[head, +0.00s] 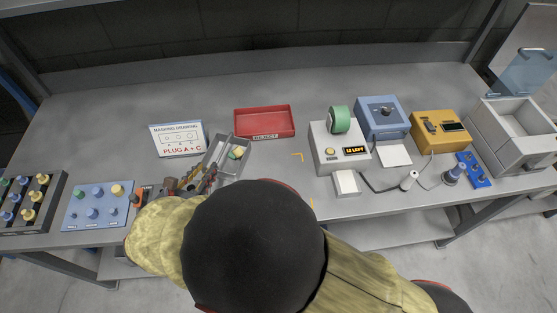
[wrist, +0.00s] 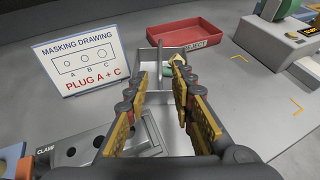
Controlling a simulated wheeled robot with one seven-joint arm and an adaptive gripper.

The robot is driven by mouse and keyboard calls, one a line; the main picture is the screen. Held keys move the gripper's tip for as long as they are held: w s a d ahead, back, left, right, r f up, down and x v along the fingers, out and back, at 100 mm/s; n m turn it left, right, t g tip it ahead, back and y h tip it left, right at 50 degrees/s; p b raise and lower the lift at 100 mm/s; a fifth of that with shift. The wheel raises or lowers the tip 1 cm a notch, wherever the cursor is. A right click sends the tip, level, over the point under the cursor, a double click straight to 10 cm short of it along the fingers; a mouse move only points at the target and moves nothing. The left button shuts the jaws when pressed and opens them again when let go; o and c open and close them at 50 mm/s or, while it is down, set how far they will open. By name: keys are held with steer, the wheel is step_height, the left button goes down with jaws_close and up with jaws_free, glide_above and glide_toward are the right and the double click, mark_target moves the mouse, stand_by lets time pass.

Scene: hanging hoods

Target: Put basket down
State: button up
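The grey divided basket (head: 239,170) is left of centre on the bench, with a green and a tan piece inside. In the wrist view the basket (wrist: 154,98) lies just beyond and between my fingers. My gripper (head: 208,178) is at its near left end, partly hidden by my arm in the head view.
A red reject tray (head: 264,122) is behind the basket, and a masking drawing sign (head: 177,139) stands to its left. A plug board (head: 97,205) is at left. A tape machine (head: 338,150) is at right. Bare bench lies between basket and machine.

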steer(key=d+r+m+g+h, duration=0.1)
steer(key=d+r+m+g, duration=0.3)
steer(key=d, duration=0.6)
steer(key=w+d+r+m+g+h, duration=0.1)
steer(key=d+r+m, duration=0.1)
steer(key=d+m, duration=0.55)
steer(key=d+r+m+g+h, duration=0.1)
steer(key=d+r+m+g, duration=0.25)
steer(key=d, duration=0.85)
steer(key=s+d+r+m+y, duration=0.3)
steer(key=s+d+m, duration=0.3)
steer(key=m, duration=0.3)
steer(key=s+d+r+m+y, duration=0.2)
steer(key=s+d+m, duration=0.4)
steer(key=m, duration=0.3)
steer(key=shift+s+r+m+t+y, duration=0.3)
steer(key=shift+s+r+t+y, duration=0.15)
steer(key=shift+s+r, duration=0.45)
steer(key=shift+d, duration=0.1)
